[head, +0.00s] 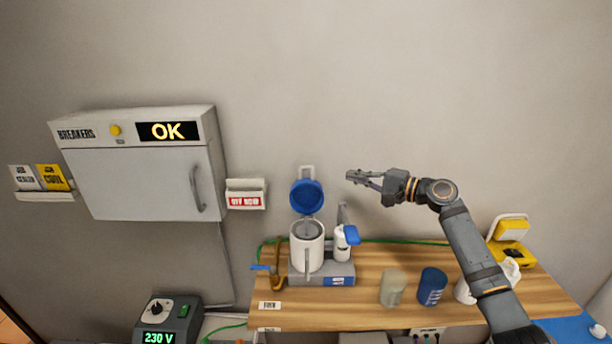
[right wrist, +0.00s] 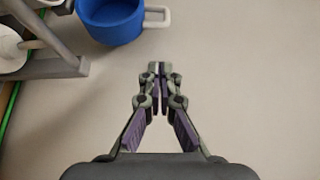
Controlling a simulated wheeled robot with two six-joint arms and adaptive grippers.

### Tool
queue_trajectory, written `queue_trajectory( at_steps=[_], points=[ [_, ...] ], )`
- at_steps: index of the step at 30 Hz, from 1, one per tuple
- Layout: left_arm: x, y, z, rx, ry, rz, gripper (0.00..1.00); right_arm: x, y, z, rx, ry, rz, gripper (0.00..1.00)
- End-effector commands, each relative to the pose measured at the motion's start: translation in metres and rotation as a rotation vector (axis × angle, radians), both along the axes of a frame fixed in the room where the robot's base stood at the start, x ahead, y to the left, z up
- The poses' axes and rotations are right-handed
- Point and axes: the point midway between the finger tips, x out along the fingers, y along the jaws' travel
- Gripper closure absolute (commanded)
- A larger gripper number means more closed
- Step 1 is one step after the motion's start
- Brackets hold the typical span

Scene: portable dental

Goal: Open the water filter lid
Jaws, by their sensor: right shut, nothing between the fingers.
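The water filter (head: 307,247) is a white jug with a handle, standing on a grey base on the wooden counter. Its blue lid (head: 306,196) stands raised above the jug's back rim, and the jug's open top shows a grey inside. A pale loop tab sticks up from the lid. In the right wrist view the blue lid (right wrist: 110,18) is at the top left with its pale loop beside it. My right gripper (head: 350,178) is shut and empty, to the right of the lid and apart from it, above the counter. My left gripper is not in view.
A small white bottle with a blue part (head: 343,243) stands beside the jug. A beige cup (head: 393,287) and a blue cup (head: 432,286) stand on the counter (head: 300,318). A breaker cabinet (head: 140,181) hangs on the left wall. The wall space around my gripper is clear.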

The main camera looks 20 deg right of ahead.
Motion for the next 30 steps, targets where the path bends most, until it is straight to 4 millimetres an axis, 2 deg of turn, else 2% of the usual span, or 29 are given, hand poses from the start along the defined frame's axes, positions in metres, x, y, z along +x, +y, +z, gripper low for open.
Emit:
queue_trajectory(
  at_steps=[2,6,12,17,22,30],
  points=[
    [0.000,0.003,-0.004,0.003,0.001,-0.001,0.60,-0.002,-0.006,-0.001,0.005,-0.010,-0.002,1.00],
    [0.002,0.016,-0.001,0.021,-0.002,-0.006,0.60,-0.002,-0.007,0.003,0.009,-0.013,-0.001,1.00],
    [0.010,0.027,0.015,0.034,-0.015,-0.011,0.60,0.015,0.009,0.006,0.015,-0.013,0.001,1.00],
    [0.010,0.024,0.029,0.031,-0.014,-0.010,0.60,0.040,0.030,0.006,0.016,-0.012,0.001,1.00],
    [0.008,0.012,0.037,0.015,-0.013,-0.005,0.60,0.062,0.047,0.002,0.014,-0.011,0.000,1.00],
    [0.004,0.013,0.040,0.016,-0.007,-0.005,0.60,0.074,0.057,-0.003,0.008,-0.011,0.000,1.00]
  ],
)
